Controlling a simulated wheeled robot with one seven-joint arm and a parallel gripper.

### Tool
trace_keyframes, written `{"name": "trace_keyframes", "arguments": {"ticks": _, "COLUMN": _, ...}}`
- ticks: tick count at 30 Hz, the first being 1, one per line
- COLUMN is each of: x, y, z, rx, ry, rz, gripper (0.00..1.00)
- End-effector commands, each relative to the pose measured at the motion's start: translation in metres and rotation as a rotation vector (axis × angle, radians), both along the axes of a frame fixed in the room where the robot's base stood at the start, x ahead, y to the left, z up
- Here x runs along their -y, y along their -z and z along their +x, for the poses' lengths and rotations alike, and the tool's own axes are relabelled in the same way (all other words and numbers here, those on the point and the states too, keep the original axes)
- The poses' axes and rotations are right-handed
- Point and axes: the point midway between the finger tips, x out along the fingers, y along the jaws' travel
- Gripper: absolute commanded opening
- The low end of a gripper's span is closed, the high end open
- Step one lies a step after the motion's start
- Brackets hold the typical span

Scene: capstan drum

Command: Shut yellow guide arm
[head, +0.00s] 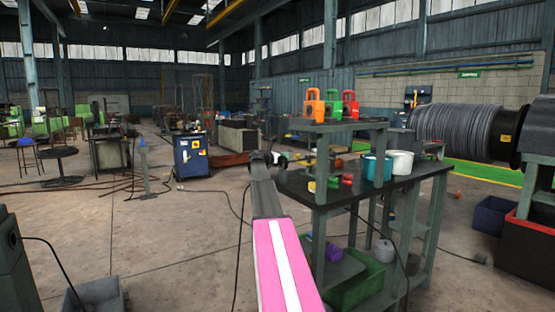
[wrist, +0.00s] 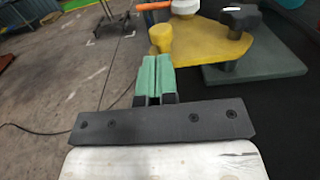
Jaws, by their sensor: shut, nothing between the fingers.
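The yellow guide arm (wrist: 205,40) shows in the wrist view as a flat plate with a round yellow knob (wrist: 161,38) at its left end. A black star-shaped knob (wrist: 243,18) stands over its right part, above a grey-green base plate (wrist: 262,68). My gripper (wrist: 155,65) has its green fingertips together and empty, just below the yellow knob in the picture. I cannot tell whether they touch it. In the head view my pink and white arm reaches to the bench's left edge, and the guide arm is too small to make out surely.
The dark bench (head: 420,178) carries a teal pot (head: 377,168) and a white pot (head: 400,162). A raised shelf holds orange, green and red padlock-shaped items. An orange rod (wrist: 153,6) lies beyond the yellow knob. Open floor lies left of the bench.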

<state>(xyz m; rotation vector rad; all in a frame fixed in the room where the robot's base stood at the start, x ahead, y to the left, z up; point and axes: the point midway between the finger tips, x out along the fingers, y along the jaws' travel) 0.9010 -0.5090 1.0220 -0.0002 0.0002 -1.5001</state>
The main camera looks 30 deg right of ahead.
Motion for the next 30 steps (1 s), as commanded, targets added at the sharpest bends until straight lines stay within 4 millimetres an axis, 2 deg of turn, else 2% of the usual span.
{"name": "trace_keyframes", "arguments": {"ticks": 3, "x": 0.019, "y": 0.0, "z": 0.002, "rx": 0.0, "ry": 0.001, "rz": 0.0, "gripper": 0.0}}
{"name": "trace_keyframes", "arguments": {"ticks": 9, "x": 0.035, "y": 0.0, "z": 0.003, "rx": 0.0, "ry": 0.0, "rz": 0.0, "gripper": 0.0}}
{"name": "trace_keyframes", "arguments": {"ticks": 23, "x": 0.038, "y": 0.0, "z": 0.003, "rx": 0.0, "ry": 0.0, "rz": 0.0, "gripper": 0.0}}
{"name": "trace_keyframes", "arguments": {"ticks": 30, "x": 0.036, "y": 0.0, "z": 0.009, "rx": 0.0, "ry": 0.019, "rz": 0.0, "gripper": 0.0}}
